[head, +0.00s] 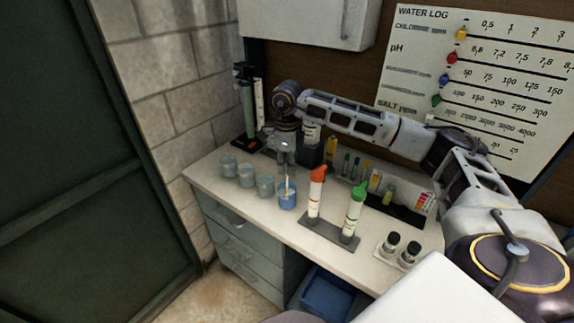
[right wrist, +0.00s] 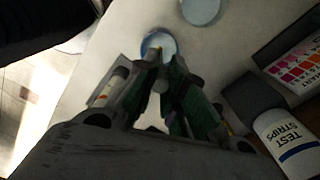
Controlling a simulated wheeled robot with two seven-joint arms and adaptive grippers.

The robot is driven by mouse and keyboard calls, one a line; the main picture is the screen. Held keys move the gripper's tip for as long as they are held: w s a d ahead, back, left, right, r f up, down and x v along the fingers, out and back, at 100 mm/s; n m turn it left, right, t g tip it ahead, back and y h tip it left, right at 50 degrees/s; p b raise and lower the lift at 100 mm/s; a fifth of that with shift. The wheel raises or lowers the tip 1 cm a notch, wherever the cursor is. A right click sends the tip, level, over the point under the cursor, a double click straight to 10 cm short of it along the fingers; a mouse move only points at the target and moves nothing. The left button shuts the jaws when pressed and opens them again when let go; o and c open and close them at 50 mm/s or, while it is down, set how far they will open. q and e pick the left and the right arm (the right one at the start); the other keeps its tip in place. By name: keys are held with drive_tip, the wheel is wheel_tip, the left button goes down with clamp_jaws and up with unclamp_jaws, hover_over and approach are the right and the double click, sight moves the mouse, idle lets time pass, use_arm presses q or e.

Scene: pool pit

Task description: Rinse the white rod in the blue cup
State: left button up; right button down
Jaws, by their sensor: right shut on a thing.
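The blue cup (head: 287,202) stands on the white counter, at the right end of a row of clear cups. My right gripper (head: 286,168) is above it, pointing down and shut on the white rod (head: 288,184). The rod hangs roughly upright, and its lower end shows within the cup's opening. Whether it touches the bottom or wall I cannot tell. In the right wrist view the blue cup (right wrist: 153,41) lies just beyond the fingers (right wrist: 160,78), with the rod's end over its opening. My left gripper is not in view.
Several clear cups (head: 246,175) stand to the left. A rack with an orange-capped tube (head: 316,193) and a green-capped tube (head: 354,212) is close on the right. A test strips bottle (right wrist: 287,138) and two dark-capped vials (head: 392,241) also stand on the counter (head: 292,238).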

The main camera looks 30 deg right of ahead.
drive_tip(key=shift+f, duration=0.4)
idle(0.3)
drive_tip(key=shift+f+b, duration=0.9)
drive_tip(key=shift+f, duration=0.1)
drive_tip(key=shift+r, duration=0.2)
idle(1.1)
drive_tip(key=shift+r+p, duration=2.95)
drive_tip(key=shift+r, duration=2.05)
drive_tip(key=shift+s+d, duration=0.1)
